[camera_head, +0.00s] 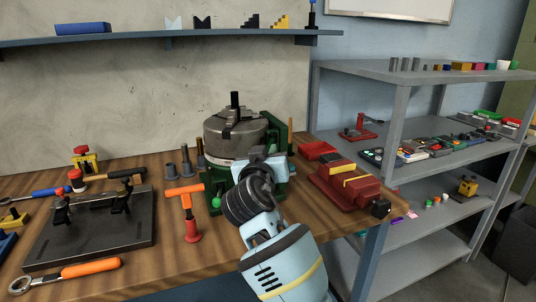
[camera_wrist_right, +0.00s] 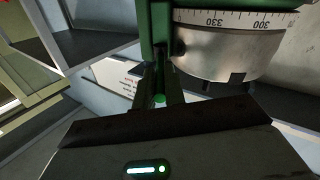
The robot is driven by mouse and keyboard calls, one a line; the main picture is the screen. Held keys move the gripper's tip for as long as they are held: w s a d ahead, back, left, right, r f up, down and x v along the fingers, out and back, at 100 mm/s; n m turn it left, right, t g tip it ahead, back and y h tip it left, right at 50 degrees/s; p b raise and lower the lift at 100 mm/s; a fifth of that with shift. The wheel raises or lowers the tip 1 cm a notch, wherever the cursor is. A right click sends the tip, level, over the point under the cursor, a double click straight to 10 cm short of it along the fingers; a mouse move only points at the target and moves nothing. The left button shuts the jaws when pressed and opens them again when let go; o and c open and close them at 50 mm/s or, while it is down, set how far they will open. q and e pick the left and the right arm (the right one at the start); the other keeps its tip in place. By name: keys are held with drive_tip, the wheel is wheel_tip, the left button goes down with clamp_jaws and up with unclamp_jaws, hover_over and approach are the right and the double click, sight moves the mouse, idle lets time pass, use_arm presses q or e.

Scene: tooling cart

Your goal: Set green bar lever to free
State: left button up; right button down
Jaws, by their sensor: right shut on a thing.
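A rotary table with a grey round chuck (camera_head: 235,135) on a dark green base stands on the bench. My right gripper (camera_head: 262,163) is at its front right side, against the green body. In the right wrist view, the green body (camera_wrist_right: 155,25) and the chuck with its degree scale (camera_wrist_right: 225,55) are just beyond the fingers. The right gripper (camera_wrist_right: 160,88) is shut on a slim lever with a green tip (camera_wrist_right: 159,99) between its fingers. Most of the lever is hidden by the fingers and wrist in the head view. My left gripper is out of view.
An orange T-handled tool (camera_head: 188,208) stands left of my right arm. A dark fixture plate (camera_head: 95,240) lies at the left. A red vise (camera_head: 345,187) sits close to the right. A grey shelf rack (camera_head: 440,75) stands beyond the bench.

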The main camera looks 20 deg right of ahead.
drive_tip(key=shift+f, duration=0.1)
drive_tip(key=c, duration=1.5)
unclamp_jaws()
drive_tip(key=shift+a, duration=0.1)
drive_tip(key=v, duration=0.7)
drive_tip(key=shift+s+a+b, duration=0.15)
drive_tip(key=shift+s+b, duration=0.15)
drive_tip(key=shift+s, duration=0.05)
